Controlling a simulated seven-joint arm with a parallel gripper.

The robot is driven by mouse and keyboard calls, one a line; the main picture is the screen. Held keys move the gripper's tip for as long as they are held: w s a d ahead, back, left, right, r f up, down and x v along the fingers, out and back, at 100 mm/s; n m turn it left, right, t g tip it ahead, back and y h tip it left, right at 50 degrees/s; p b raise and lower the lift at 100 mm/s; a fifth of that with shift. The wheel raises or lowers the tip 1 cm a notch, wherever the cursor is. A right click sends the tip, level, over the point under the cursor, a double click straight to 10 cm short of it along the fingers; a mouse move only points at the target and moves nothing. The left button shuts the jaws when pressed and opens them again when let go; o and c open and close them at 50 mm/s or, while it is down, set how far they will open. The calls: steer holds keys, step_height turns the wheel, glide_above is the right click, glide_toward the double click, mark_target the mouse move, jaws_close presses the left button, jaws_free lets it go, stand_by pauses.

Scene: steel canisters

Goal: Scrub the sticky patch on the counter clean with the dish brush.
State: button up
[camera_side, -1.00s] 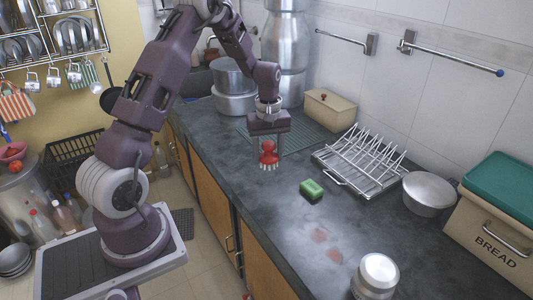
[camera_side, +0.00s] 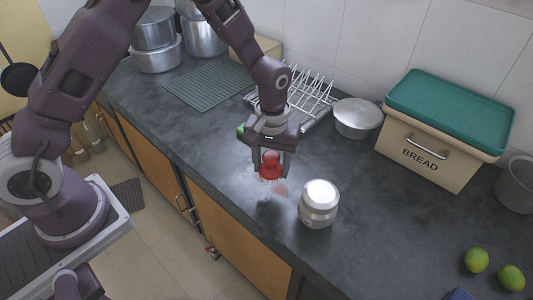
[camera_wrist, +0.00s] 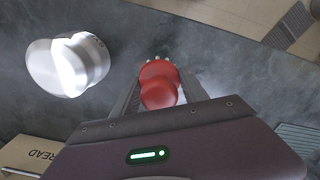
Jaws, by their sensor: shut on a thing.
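My gripper (camera_side: 270,170) is shut on the red dish brush (camera_side: 271,159), which is upright with its pale bristles down. The brush also shows in the wrist view (camera_wrist: 159,84) between the fingers. The pinkish sticky patch (camera_side: 281,190) shows on the counter just below and beside the bristles in the side view. Part of it is hidden by the brush. I cannot tell whether the bristles touch the counter. In the wrist view the patch cannot be made out.
A steel canister (camera_side: 319,203) stands close to the right of the brush; it also shows in the wrist view (camera_wrist: 68,64). A dish rack (camera_side: 305,95), a steel pot (camera_side: 357,117) and a bread bin (camera_side: 425,150) stand behind. Limes (camera_side: 476,260) lie at right. The counter's front edge is near.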

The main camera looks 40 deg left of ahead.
mark_target(260, 183)
steer(key=shift+f, duration=2.8)
steer(key=shift+w+f, duration=0.25)
steer(key=shift+c, duration=0.6)
steer(key=shift+w+f, duration=0.2)
steer(key=shift+w, duration=0.55)
steer(key=shift+w+a, duration=0.1)
steer(key=shift+w, duration=2.55)
steer(key=shift+s+a, duration=0.1)
steer(key=shift+a, duration=0.75)
steer(key=shift+s+a, duration=0.1)
steer(key=shift+s, duration=3.5)
steer(key=shift+a, duration=0.85)
steer(key=shift+w+a, duration=0.15)
steer(key=shift+w, duration=0.15)
steer(key=shift+w+r, duration=0.1)
steer(key=shift+w, duration=3.25)
steer(key=shift+s+r, duration=0.1)
steer(key=shift+r, duration=3.95)
